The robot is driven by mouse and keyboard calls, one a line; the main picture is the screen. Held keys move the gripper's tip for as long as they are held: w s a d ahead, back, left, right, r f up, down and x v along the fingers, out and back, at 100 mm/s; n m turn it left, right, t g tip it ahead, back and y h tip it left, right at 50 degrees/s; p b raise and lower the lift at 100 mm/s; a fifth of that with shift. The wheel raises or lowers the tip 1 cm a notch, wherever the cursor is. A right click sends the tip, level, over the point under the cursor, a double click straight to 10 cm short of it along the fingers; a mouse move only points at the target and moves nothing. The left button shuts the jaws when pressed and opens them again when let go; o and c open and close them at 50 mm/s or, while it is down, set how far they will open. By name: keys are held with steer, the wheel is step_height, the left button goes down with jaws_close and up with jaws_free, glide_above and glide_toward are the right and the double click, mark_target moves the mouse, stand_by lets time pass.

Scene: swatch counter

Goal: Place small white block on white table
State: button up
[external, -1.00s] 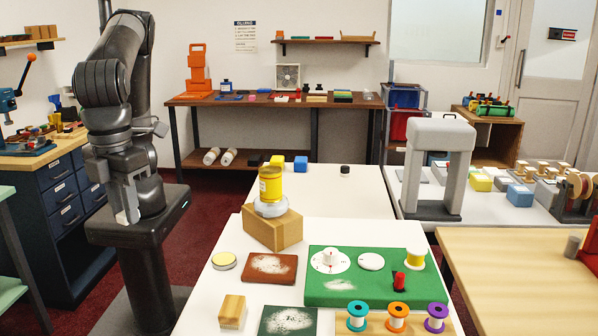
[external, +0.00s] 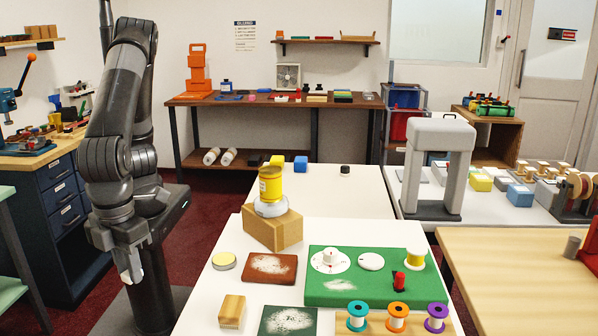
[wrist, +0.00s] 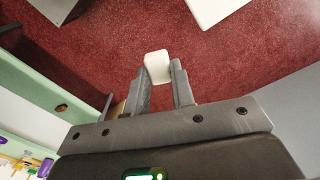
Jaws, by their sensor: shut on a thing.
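My gripper (external: 132,272) hangs at the left of the external view, to the left of the white table and over the floor. It is shut on the small white block (wrist: 157,67), which shows between the fingertips in the wrist view. In the external view the block is small and hard to tell from the fingertips. The white table (external: 222,290) stands to the right of my gripper, apart from it. A white corner in the wrist view (wrist: 212,8) may be a table edge; I cannot tell.
On the white table are a wooden block with a yellow tin (external: 270,184), a round yellow-topped disc (external: 224,261), a brown swatch (external: 270,268), a green board (external: 335,292) and coloured spools (external: 397,316). A blue drawer cabinet (external: 62,205) stands at the left. Red floor (external: 205,215) lies between.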

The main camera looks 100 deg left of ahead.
glide_above(193, 322)
step_height(193, 322, down, 6)
steer(key=shift+a+f, duration=0.1)
steer(key=shift+f, duration=2)
steer(key=shift+f, duration=0.1)
steer(key=o, duration=0.9)
steer(key=shift+o, duration=0.2)
